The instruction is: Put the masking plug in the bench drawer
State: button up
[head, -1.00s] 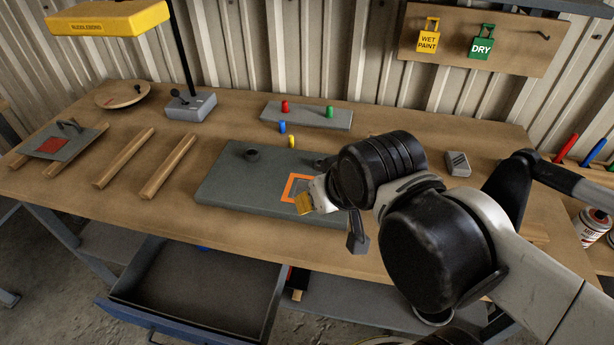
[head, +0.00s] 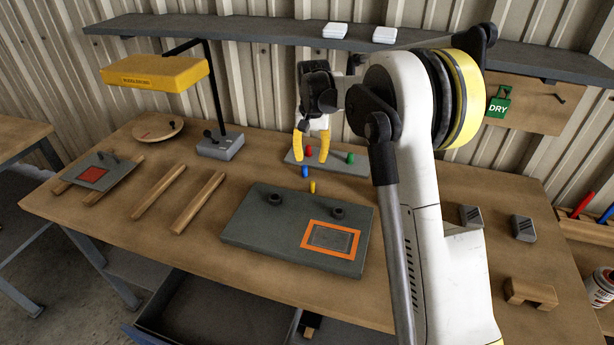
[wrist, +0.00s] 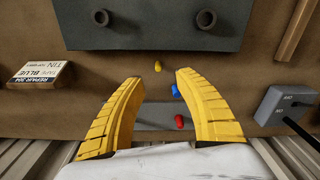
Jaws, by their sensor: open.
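Small coloured plugs stand at the back of the bench, and I cannot tell which is the masking plug. The red plug (head: 308,150) and green plug (head: 350,157) are on a grey strip (head: 335,168); the blue plug (head: 305,171) and yellow plug (head: 313,187) stand in front of it. My gripper (head: 312,157) is open and empty above this group. In the wrist view, the yellow plug (wrist: 157,67) lies just beyond the fingertips, the blue plug (wrist: 175,90) beside one finger and the red plug (wrist: 179,121) between the fingers. The grey bench drawer (head: 190,305) is pulled out below the bench front.
A grey panel (head: 250,228) with two dark bosses and an orange-framed window (head: 331,239) lies mid-bench. Wooden bars (head: 190,205), a yellow lamp (head: 155,73) and its switch base (head: 220,146) are left. A shelf (head: 250,30) runs above the back.

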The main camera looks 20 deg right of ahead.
jog(key=shift+g, duration=0.3)
jog(key=w+f, duration=0.1)
jog(key=w+d+f, duration=0.1)
jog(key=f, duration=0.1)
jog(key=shift+w+f, duration=0.1)
jog(key=shift+f, duration=0.2)
jog(key=b, duration=0.1)
send_over(313, 192)
jog(key=f, duration=0.5)
jog(key=shift+w+a, duration=0.25)
jog(key=shift+w, duration=0.15)
jog(key=f+b, duration=0.1)
jog(key=f, duration=0.3)
jog(key=f+b, duration=0.1)
jog(key=shift+d+f+b, duration=0.3)
jog(key=shift+f, duration=0.1)
jog(key=shift+r, duration=0.1)
grip_shut()
